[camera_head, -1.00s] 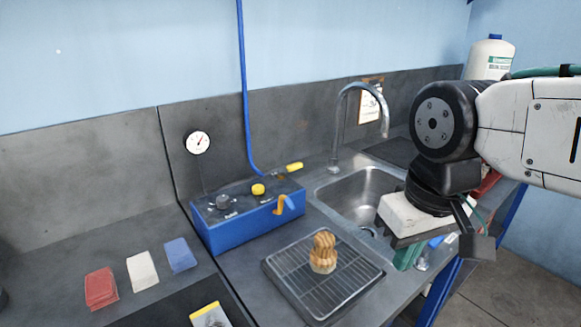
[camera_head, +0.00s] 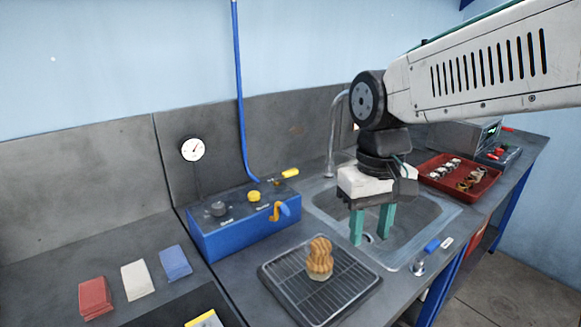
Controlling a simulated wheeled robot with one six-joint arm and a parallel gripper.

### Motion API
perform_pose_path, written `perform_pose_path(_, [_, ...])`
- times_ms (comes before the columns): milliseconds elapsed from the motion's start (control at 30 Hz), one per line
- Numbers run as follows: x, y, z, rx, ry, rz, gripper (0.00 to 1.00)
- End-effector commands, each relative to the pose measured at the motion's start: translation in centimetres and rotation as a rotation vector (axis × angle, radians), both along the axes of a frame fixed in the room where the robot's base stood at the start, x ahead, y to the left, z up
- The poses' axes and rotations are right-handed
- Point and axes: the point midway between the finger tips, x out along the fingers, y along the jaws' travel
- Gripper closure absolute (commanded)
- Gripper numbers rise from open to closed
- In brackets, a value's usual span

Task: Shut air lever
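The blue box (camera_head: 243,227) stands on the bench left of the sink. A yellow-handled lever (camera_head: 290,173) sticks out to the right at its back, near the foot of the blue hose (camera_head: 243,95). An orange crank-like handle (camera_head: 275,212) and a blue part are on the box's right front. I cannot tell for sure which one is the air lever. My gripper (camera_head: 371,238) points down over the sink, right of the box and apart from it. Its two teal fingers are spread with nothing seen between them.
A wire rack tray (camera_head: 345,300) with a tan brush (camera_head: 320,258) lies in front of the box. The faucet (camera_head: 334,130) rises behind the sink (camera_head: 435,222). A red tray (camera_head: 455,180) sits at the right. A gauge (camera_head: 193,149) is on the back panel.

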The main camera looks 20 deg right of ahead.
Motion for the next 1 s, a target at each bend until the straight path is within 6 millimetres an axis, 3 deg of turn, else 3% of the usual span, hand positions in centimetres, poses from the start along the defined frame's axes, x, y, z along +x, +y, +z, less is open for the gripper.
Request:
perform_pose_path(33, [2.0,0.0,0.2,-0.002,0.017,-0.021,0.62])
perform_pose_path(333, [14.0,0.4,0.6,-0.019,0.059,-0.243,0.62])
perform_pose_path(800, [33.7,1.0,-1.8,-0.050,0.028,-0.827,0.62])
perform_pose_path(900, [36.5,1.1,-0.6,-0.037,-0.012,-0.981,0.62])
perform_pose_path(1000, [37.6,1.1,1.3,-0.020,-0.045,-1.099,0.62])
